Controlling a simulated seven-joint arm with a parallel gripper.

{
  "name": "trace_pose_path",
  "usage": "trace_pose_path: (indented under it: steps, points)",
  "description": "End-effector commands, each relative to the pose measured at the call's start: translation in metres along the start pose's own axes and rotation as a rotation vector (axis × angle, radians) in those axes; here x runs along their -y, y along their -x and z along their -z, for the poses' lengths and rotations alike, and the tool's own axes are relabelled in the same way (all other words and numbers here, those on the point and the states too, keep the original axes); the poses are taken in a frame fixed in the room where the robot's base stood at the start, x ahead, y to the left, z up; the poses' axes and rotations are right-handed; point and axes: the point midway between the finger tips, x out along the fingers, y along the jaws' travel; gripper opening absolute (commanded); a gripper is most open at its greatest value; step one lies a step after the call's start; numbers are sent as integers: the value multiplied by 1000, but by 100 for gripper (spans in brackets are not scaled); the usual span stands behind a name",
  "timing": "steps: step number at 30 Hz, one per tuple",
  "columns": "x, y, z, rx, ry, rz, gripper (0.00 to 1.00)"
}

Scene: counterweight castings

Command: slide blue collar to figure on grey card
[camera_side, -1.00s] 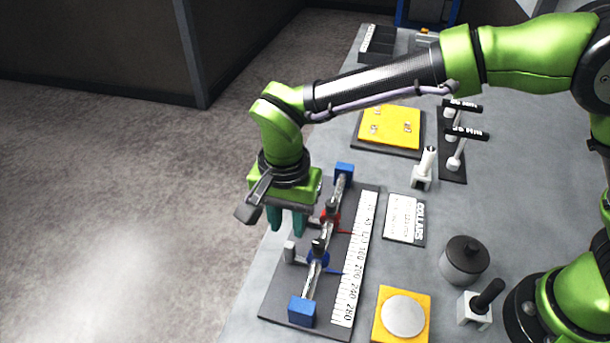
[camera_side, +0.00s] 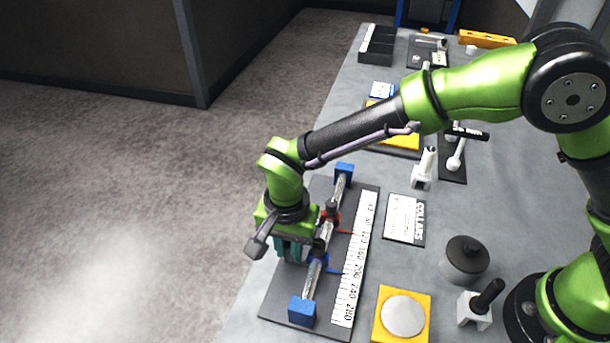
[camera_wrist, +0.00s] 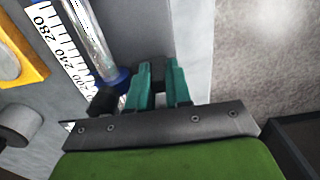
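The blue collar (camera_side: 320,261) sits on a metal rod (camera_side: 309,283) between blue end blocks, towards the rod's near end; it also shows in the wrist view (camera_wrist: 122,78). Its blue pointer reaches towards the white scale (camera_side: 349,288). A red collar (camera_side: 332,217) is farther along the rod. My gripper (camera_wrist: 159,72) is low at the left of the rod, with teal fingers on both sides of a dark grey tab beside the blue collar. Whether they press on it is unclear. The grey card (camera_side: 420,236) has a white face headed COLLARS; its figures are too small to read.
Right of the scale are a yellow block with a pale disc (camera_side: 403,315), a dark grey cylinder (camera_side: 464,260) and a black-handled stand (camera_side: 487,300). A white post (camera_side: 426,168) and black-topped levers (camera_side: 466,132) stand farther back. Open floor lies left of the table.

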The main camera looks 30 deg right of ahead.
Motion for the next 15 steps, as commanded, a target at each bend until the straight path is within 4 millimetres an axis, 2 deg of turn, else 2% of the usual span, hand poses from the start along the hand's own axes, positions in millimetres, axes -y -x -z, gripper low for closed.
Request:
trace_pose_path:
  steps: [9, 11, 15]
  points:
    - [0, 1, -1, 0, 1, 0, 0]
    - [0, 1, -8, 0, 3, 0, 0]
    - [1, 1, -33, 1, 5, 0, 0]
